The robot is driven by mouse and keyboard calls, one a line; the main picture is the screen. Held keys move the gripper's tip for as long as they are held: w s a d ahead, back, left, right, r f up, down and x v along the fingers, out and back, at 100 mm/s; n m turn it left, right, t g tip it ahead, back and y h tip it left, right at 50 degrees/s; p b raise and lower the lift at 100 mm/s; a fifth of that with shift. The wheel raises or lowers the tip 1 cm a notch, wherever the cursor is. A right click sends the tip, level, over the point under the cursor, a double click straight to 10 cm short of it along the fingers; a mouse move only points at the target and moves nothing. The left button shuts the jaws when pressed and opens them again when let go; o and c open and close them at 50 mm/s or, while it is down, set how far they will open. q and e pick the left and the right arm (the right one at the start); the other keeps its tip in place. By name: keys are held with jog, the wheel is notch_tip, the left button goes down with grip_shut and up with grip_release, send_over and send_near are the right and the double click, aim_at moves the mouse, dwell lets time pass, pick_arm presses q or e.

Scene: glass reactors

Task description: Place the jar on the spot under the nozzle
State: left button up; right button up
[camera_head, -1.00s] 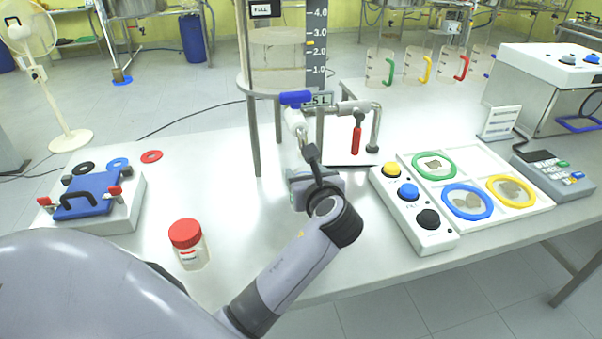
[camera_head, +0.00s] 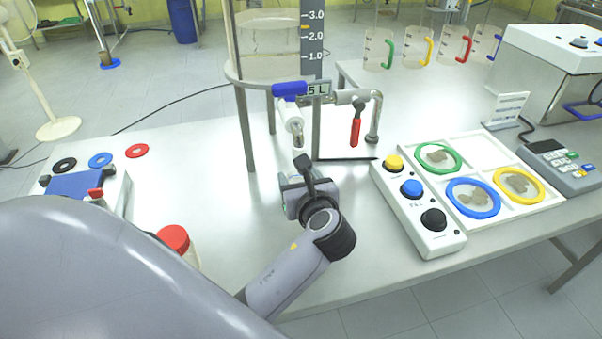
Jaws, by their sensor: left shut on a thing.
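My left gripper (camera_head: 298,180) is on the table, in front of and below a nozzle (camera_head: 296,132) with a blue valve handle. It is shut on a clear thing, seemingly the glass jar (camera_head: 284,203), of which only a thin greenish edge shows; the gripper body hides the rest. The spot under the nozzle cannot be made out behind the gripper. My right gripper is not in view.
A clear tank (camera_head: 275,60) on metal legs stands behind the nozzle. A red-handled valve (camera_head: 356,128) is to its right. A button box (camera_head: 418,212) and a tray with coloured rings (camera_head: 490,142) lie close on the right.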

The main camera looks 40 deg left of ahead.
pick_arm(q)
jog(key=shift+s, duration=0.1)
jog(key=o, duration=1.5)
jog(key=shift+f, duration=0.1)
jog(key=shift+o, duration=0.2)
